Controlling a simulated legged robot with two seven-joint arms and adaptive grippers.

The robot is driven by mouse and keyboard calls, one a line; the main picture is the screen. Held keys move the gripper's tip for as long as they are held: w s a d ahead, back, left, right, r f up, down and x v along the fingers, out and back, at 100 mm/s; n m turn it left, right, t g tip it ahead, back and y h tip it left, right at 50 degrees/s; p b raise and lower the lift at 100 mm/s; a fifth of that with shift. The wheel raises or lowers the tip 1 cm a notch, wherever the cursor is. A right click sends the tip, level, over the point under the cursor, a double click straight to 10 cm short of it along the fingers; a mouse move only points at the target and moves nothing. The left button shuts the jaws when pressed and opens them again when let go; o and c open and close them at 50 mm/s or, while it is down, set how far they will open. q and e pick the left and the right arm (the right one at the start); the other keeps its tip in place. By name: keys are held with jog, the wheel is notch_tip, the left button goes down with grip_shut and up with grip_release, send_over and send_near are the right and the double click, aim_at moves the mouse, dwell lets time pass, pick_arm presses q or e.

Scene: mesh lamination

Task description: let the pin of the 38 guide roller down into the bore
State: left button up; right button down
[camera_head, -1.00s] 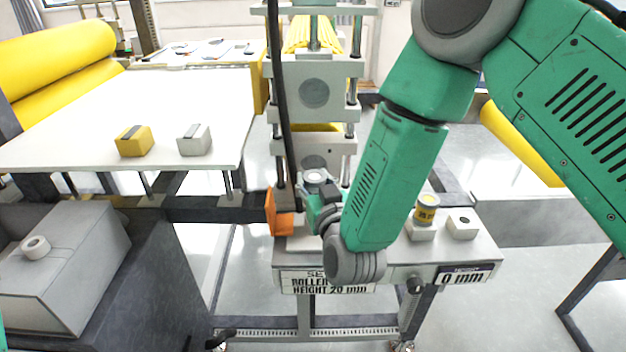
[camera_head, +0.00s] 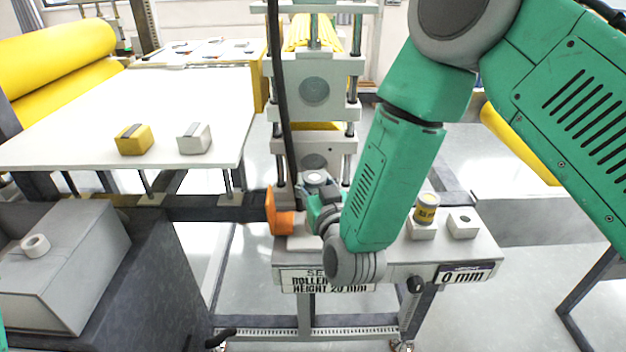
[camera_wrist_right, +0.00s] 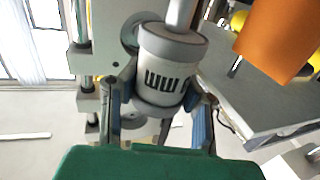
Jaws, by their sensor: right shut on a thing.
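My right gripper (camera_head: 320,197) is shut on a pale grey roller (camera_head: 316,178), over the left part of the grey bench (camera_head: 385,258). In the right wrist view the roller (camera_wrist_right: 170,70) sits tilted in the picture between the two fingers of my right gripper (camera_wrist_right: 160,95). It has dark marks that I cannot read. A grey rod (camera_wrist_right: 180,14) shows at its upper end in that view. The bore under the roller is hidden, so I cannot tell whether the pin is in it.
An orange part (camera_head: 278,215) stands close left of my right gripper. A yellow-labelled roller (camera_head: 427,208) stands on a white block, beside an empty block with a hole (camera_head: 462,224). The laminator frame (camera_head: 315,90) rises behind. A grey housing (camera_head: 70,255) is at left.

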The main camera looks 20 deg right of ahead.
jog(key=shift+f+b, duration=1.35)
jog(key=shift+f, duration=0.6)
jog(key=c, duration=1.1)
grip_release()
jog(key=shift+s, duration=0.5)
jog(key=s, duration=1.1)
jog(key=shift+a, duration=0.15)
